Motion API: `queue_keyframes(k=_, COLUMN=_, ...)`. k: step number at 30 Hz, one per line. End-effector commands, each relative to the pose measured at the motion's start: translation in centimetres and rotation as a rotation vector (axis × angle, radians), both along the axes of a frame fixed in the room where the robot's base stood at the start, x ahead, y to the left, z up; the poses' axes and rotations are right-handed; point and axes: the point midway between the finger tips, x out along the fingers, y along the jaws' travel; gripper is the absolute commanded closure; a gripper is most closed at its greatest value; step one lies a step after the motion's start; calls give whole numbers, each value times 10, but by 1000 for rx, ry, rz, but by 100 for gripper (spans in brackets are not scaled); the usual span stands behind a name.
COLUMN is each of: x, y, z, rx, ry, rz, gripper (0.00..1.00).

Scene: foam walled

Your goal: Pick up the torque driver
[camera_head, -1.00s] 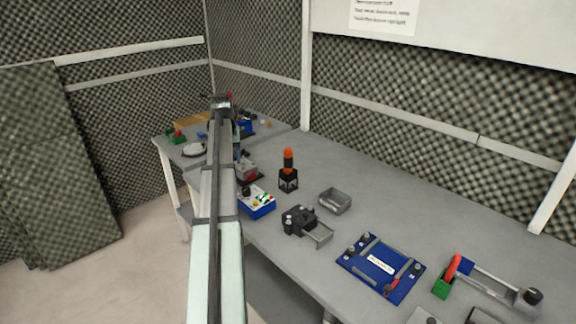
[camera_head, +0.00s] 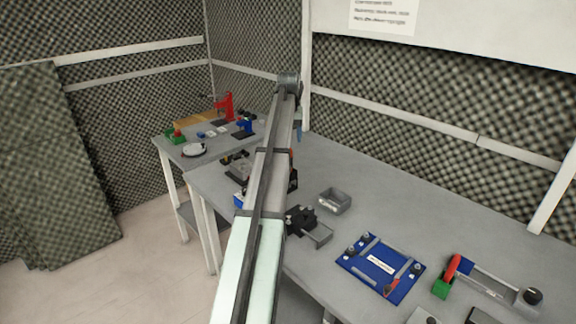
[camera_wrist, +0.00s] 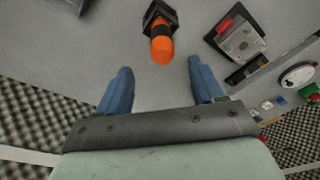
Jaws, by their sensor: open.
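The torque driver (camera_wrist: 161,47) has an orange top and stands in a black holder (camera_wrist: 158,16) at the top middle of the wrist view. In the head view my arm hides most of it. My gripper (camera_wrist: 161,78) is open, with two blue fingers spread apart. The driver lies ahead of the fingertips, roughly in line with the gap between them, and nothing is between the fingers. In the head view the gripper is mostly hidden behind the arm's end.
A grey tray (camera_head: 335,200), a black clamp-like device (camera_head: 302,220), a blue plate fixture (camera_head: 381,268) and a green-based red-handled tool (camera_head: 441,287) stand on the grey bench. A second table (camera_head: 213,148) behind holds a red press (camera_head: 225,106). Bench surface behind the tray is clear.

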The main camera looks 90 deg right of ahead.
Motion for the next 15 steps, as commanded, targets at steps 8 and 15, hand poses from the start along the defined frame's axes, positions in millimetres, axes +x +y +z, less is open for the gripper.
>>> queue_keyframes(k=8, x=0, y=-7, z=-46, rx=1, ry=0, rz=0, gripper=32)
queue_keyframes(k=15, x=1, y=-9, z=-57, rx=0, ry=0, rz=0, gripper=32)
